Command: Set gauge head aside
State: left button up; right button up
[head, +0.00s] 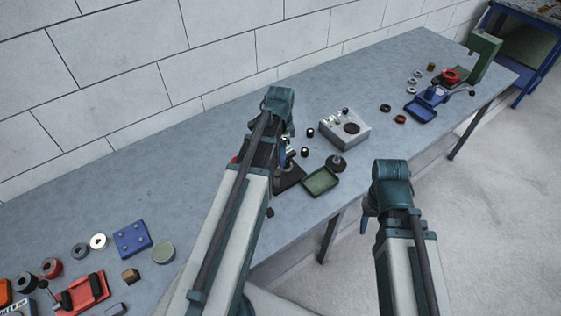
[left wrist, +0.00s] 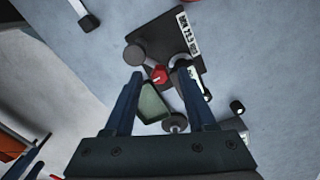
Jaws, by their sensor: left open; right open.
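A black base plate (left wrist: 172,48) with a white printed label carries a round dark grey part (left wrist: 135,54), a red part (left wrist: 159,75) and a pale metal part. I cannot tell for sure which piece is the gauge head. In the head view my left arm hides much of this black plate (head: 288,178). My left gripper (left wrist: 158,72) is open, with its fingertips over the plate and the red part showing between them; I see no hold on anything. My right gripper (head: 368,220) is open, off the table's front edge over the floor, and mostly hidden by its own wrist.
A green tray (head: 321,181) and a dark round knob-like part (head: 336,162) lie right of the plate. A grey box (head: 345,129) stands behind them. A blue block (head: 132,239) and a red fixture (head: 82,292) are at left. The table's back left is bare.

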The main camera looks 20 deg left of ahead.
pick_arm(q)
jog(key=shift+f, duration=0.35)
grip_shut()
dwell(1.2)
